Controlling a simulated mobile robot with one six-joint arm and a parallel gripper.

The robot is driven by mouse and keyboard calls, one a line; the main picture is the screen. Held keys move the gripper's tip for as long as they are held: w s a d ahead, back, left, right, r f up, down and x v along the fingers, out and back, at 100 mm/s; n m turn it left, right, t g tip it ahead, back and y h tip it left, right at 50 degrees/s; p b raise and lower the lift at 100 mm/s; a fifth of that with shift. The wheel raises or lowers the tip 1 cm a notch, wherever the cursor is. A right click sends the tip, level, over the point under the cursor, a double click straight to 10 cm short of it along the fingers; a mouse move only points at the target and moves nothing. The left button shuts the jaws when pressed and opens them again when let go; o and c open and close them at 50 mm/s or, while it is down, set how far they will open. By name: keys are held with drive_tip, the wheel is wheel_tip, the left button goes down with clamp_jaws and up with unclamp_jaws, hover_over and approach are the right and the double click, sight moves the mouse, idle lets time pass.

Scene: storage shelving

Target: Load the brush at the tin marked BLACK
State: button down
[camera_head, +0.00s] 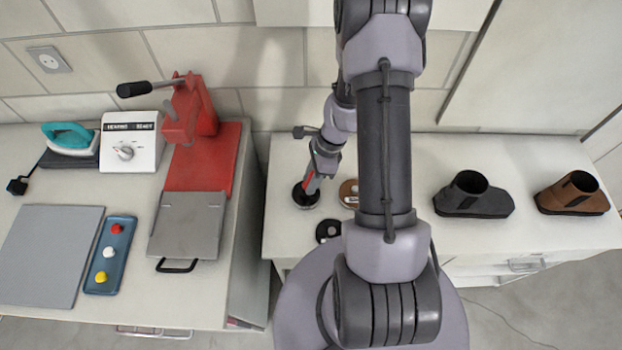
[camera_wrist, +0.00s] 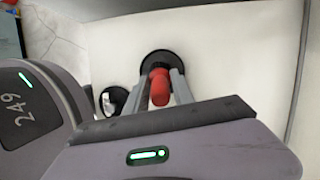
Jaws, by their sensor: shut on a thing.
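My gripper (camera_head: 311,184) points down over the white counter and is shut on the red handle of the brush (camera_wrist: 160,87). Below the handle is a round dark tin or disc (camera_head: 305,203), also in the wrist view (camera_wrist: 165,58). The brush's lower end is hidden, so I cannot tell whether it touches the dark surface. A brown round tin (camera_head: 346,187) is just right of it, partly behind my arm. A black round piece with a white mark (camera_head: 324,232) lies nearer me, also in the wrist view (camera_wrist: 108,103). I cannot read any BLACK marking.
A black shoe (camera_head: 474,198) and a brown shoe (camera_head: 573,195) stand on the right of the counter (camera_head: 520,160). On the left bench are a red press (camera_head: 215,160), a white control box (camera_head: 131,142), a teal iron (camera_head: 68,137) and a blue tray (camera_head: 108,262).

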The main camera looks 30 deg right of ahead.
sight(311, 174)
drive_tip(key=shift+f+b, duration=0.45)
drive_tip(key=shift+f, duration=0.05)
idle(1.2)
wheel_tip(311, 174, up, 7)
drive_tip(key=p, duration=0.6)
drive_tip(key=shift+r, duration=0.1)
idle(0.4)
